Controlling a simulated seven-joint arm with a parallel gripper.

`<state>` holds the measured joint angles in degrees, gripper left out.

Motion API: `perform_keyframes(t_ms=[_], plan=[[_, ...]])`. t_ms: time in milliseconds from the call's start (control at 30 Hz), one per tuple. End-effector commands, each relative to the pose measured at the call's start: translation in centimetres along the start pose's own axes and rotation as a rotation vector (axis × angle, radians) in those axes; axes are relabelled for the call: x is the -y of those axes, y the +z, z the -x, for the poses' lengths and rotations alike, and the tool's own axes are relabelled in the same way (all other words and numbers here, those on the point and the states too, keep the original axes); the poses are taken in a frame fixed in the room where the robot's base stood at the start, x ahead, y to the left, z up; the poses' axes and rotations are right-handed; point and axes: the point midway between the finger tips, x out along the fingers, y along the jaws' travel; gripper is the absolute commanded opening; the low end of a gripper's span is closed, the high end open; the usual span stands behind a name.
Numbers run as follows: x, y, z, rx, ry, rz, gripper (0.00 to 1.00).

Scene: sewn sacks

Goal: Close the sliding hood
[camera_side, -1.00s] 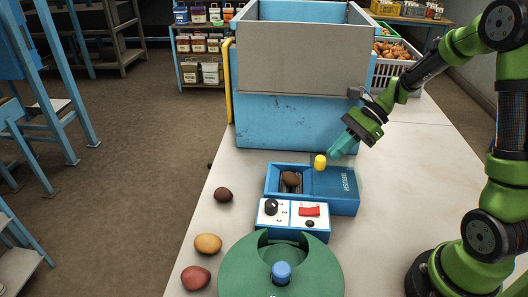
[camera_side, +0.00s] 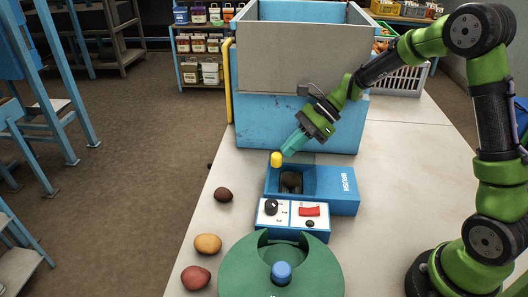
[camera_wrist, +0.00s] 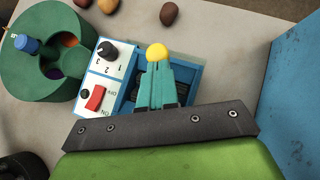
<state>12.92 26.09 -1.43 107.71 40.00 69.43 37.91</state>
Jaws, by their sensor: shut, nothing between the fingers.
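The blue box marked BRUSH (camera_side: 342,190) stands on the table, with a compartment in its left part. A see-through, slightly dark hood appears to lie over this compartment, and a brown lump shows dimly inside (camera_side: 291,180). The hood's yellow knob (camera_side: 277,159) stands at the compartment's far left corner. My gripper (camera_side: 290,146) has its teal fingers shut and empty, with the tips at the right side of the knob, seemingly touching it. In the wrist view the yellow knob (camera_wrist: 157,52) sits just beyond my fingertips (camera_wrist: 157,68), and the fingers partly hide the compartment.
A control panel (camera_side: 293,216) with a dial and red switch stands in front of the box. A green round holder (camera_side: 240,277) is nearer still. A tall blue bin (camera_side: 290,125) stands close behind. Several potatoes (camera_side: 208,243) lie at the left table edge.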

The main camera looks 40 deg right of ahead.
Motion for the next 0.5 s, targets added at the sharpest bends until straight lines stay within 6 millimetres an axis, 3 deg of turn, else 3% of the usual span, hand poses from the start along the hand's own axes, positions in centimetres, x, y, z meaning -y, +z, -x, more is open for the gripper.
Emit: perform_keyframes(t_ms=[500], plan=[[0.0, -0.19, 0.13, 0.004, 0.004, 0.002, 0.0]])
